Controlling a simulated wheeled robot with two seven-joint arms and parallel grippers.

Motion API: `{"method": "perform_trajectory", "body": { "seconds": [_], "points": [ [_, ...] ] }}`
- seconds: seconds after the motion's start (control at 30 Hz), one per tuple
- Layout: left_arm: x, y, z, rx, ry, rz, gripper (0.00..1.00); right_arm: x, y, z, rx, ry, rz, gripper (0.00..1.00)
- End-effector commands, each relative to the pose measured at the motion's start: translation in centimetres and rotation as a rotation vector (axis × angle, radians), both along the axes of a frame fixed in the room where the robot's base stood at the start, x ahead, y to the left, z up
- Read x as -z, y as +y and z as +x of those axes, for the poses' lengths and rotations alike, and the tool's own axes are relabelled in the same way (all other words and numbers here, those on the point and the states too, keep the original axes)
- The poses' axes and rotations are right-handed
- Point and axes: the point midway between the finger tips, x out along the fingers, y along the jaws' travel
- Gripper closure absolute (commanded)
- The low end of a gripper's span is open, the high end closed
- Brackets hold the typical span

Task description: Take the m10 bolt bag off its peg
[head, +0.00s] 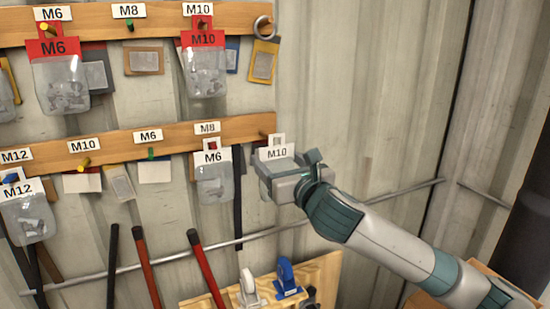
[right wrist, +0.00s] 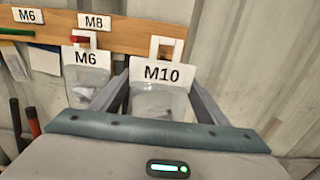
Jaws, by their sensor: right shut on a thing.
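A clear bag with a white M10 header card (head: 277,153) is at the right end of the lower wooden rail. My right gripper (head: 283,172) is shut on it and hides most of its pouch in the head view. In the right wrist view the M10 bag (right wrist: 162,75) stands upright between the two fingers. Its white hanger loop (right wrist: 167,45) shows above the card, in front of the rail end. I cannot tell whether a peg is still inside the loop. Another M10 bag (head: 204,65), with a red header, hangs on the upper rail. My left gripper is not in view.
A white-header M6 bag (head: 213,175) hangs close left of my right gripper, under the M8 label (head: 207,128). Long handles (head: 207,268) and a metal bar (head: 150,262) are below. The corrugated wall (head: 360,90) to the right is clear.

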Motion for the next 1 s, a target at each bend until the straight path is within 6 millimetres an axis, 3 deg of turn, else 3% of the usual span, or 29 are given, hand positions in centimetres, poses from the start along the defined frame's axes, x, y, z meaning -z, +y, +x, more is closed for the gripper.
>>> {"method": "perform_trajectory", "body": {
  "seconds": [0.63,1.0],
  "points": [
    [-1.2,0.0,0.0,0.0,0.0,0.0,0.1,-0.1,-1.2,-3.0,-0.002,-0.001,0.0,0.56],
    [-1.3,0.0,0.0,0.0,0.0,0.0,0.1,-0.1,-1.3,-3.3,-0.001,-0.001,0.0,0.56]
  ]
}}
